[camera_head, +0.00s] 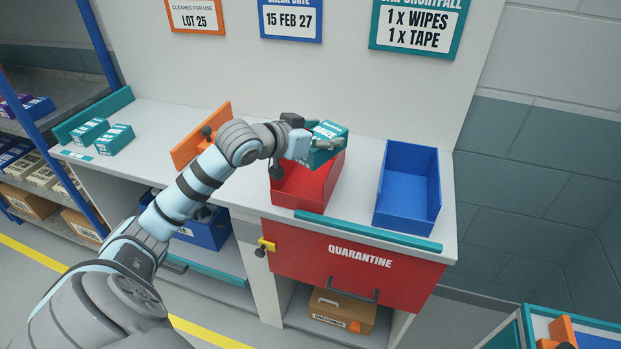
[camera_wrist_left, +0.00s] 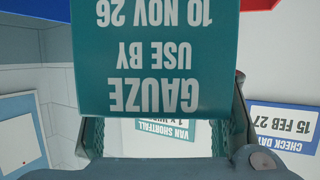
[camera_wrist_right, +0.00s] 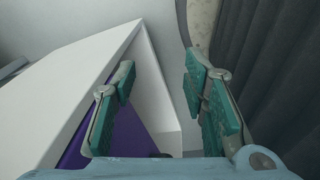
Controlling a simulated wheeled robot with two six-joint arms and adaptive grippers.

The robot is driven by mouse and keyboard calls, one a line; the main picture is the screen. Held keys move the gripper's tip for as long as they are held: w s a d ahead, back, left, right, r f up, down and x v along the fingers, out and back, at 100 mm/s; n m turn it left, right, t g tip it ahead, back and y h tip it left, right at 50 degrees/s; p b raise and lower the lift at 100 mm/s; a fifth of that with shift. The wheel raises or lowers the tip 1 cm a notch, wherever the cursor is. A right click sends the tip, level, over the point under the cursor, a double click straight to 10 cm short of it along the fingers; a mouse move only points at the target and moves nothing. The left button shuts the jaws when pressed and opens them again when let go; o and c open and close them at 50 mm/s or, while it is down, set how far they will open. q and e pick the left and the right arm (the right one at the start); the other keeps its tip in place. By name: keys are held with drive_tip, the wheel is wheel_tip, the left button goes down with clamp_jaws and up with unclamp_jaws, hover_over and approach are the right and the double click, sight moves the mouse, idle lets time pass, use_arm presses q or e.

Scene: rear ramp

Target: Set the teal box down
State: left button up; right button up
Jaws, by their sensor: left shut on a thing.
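The teal box (camera_head: 325,143) is held by my left gripper (camera_head: 318,146) above the red bin (camera_head: 308,188) on the counter. In the left wrist view the teal box (camera_wrist_left: 155,60) fills the upper middle, its label reading GAUZE, USE BY 10 NOV 26, upside down. My left gripper (camera_wrist_left: 165,135) is shut on it. The box looks tilted in the head view. What lies inside the red bin is partly hidden by the gripper. My right gripper (camera_wrist_right: 160,110) shows in the right wrist view, its teal-padded fingers apart with nothing between them.
A blue bin (camera_head: 408,190) stands right of the red bin. Two teal boxes (camera_head: 103,135) sit at the counter's left end, near an orange divider (camera_head: 200,135). A red drawer marked QUARANTINE (camera_head: 350,265) is below. Signs hang on the back wall, one reading 1 x WIPES, 1 x TAPE (camera_head: 416,25).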

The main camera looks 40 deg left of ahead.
sight(308, 187)
use_arm(q)
drive_tip(key=w+a+r+n+y, duration=0.3)
drive_tip(key=a+r+n+y, duration=0.1)
drive_tip(key=a+y, duration=0.15)
drive_tip(key=shift+g, duration=0.3)
drive_tip(key=f+b, duration=0.1)
drive_tip(key=f, duration=0.5)
drive_tip(key=f+b, duration=0.1)
drive_tip(key=f, duration=0.6)
drive_tip(key=f+b, duration=0.1)
drive_tip(key=f, duration=0.6)
drive_tip(key=shift+s+a+b, duration=0.25)
drive_tip(key=shift+b, duration=0.1)
use_arm(e)
drive_tip(key=f, duration=0.1)
drive_tip(key=w+f, duration=0.1)
drive_tip(key=f, duration=0.1)
drive_tip(key=shift+d+f, duration=0.15)
use_arm(q)
drive_tip(key=o, duration=0.9)
drive_tip(key=shift+f, duration=0.1)
drive_tip(key=shift+o, duration=0.3)
